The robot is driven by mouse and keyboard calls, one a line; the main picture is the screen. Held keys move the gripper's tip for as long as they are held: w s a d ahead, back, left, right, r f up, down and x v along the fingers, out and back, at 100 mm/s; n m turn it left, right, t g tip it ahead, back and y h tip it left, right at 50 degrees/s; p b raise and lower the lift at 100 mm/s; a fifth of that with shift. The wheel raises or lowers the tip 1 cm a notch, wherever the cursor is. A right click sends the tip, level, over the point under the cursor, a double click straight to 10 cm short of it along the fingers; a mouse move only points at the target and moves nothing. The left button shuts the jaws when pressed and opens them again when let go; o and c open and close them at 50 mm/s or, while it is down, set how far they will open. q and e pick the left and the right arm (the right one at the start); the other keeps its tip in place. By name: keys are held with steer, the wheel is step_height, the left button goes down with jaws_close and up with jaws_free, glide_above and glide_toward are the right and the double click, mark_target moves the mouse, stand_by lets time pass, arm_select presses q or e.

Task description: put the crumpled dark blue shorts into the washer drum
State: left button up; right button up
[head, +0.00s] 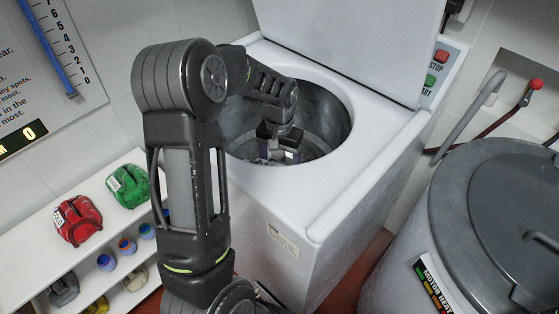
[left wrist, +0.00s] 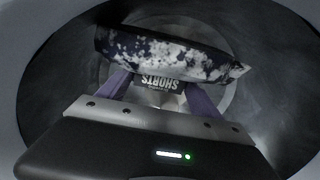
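The crumpled dark blue shorts (left wrist: 165,55), with white blotches and a "SHORTS" label, show in the left wrist view at the ends of my left gripper's purple fingers. My left gripper (left wrist: 160,88) is shut on them, with the label between its fingers; the fingertips are partly hidden by the cloth. In the head view my left gripper (head: 281,150) is inside the washer drum (head: 325,110), below the round opening. The shorts are hardly distinguishable there. My right gripper is out of view.
The white washer (head: 340,195) has its lid (head: 350,35) raised behind the opening. A grey lidded tub (head: 440,215) stands at right. A white shelf (head: 35,230) at left holds red (head: 77,220) and green (head: 128,186) bundles and several small bottles.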

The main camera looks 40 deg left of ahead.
arm_select(q)
steer(key=shift+o, duration=0.6)
steer(key=shift+s+d, duration=0.3)
steer(key=shift+d, duration=0.15)
steer(key=r, duration=0.6)
steer(key=shift+w+a+r, duration=0.15)
steer(key=shift+w+r, duration=0.05)
steer(key=shift+r, duration=0.15)
steer(key=shift+a+r, duration=0.25)
steer(key=shift+r, duration=0.35)
steer(key=shift+r, duration=0.1)
